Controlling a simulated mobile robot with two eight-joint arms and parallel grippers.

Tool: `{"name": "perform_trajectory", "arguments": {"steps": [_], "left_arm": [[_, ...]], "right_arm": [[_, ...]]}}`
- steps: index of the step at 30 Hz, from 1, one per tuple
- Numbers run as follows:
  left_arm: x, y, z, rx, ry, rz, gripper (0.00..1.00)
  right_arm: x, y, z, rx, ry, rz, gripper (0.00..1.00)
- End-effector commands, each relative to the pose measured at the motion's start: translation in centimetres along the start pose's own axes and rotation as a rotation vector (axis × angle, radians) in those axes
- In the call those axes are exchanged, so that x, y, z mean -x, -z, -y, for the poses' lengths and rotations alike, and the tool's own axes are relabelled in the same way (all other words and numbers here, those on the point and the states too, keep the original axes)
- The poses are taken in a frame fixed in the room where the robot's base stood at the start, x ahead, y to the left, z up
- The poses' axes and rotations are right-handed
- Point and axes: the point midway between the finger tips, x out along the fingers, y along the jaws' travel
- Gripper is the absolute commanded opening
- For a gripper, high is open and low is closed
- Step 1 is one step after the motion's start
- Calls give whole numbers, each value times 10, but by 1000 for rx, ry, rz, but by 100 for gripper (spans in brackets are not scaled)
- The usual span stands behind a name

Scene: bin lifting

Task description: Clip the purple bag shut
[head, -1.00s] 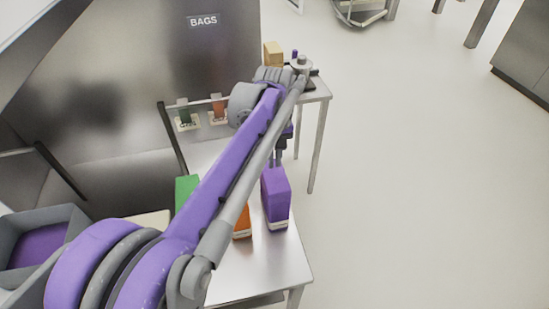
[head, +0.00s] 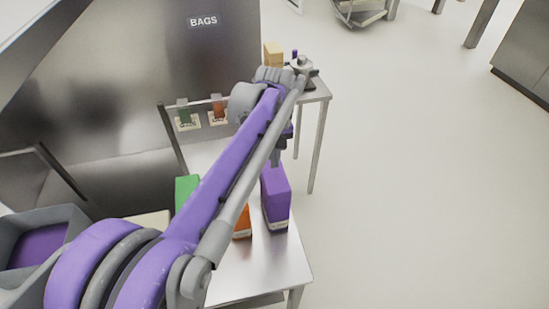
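The purple bag (head: 275,198) stands upright near the right edge of the metal table (head: 262,268). My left arm crosses the view from the lower left. My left gripper (head: 276,160) points down at the top of the purple bag, touching or very close to it. Its fingertips are small and partly hidden, so I cannot tell whether they are open or what they hold. No purple clip shows clearly. My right gripper is not in view.
A green bag (head: 186,190) and an orange bag (head: 242,222) stand left of the purple bag, partly behind my arm. A rail holds a green clip (head: 183,112) and a reddish clip (head: 218,106). A tan block (head: 273,54) stands at the back. Floor at right is clear.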

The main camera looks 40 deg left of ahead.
Motion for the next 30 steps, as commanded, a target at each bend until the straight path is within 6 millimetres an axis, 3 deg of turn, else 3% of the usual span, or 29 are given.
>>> {"name": "perform_trajectory", "arguments": {"steps": [30], "left_arm": [[-24, 0, 0, 0, 0, 1, 0]], "right_arm": [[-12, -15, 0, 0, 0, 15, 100]]}}
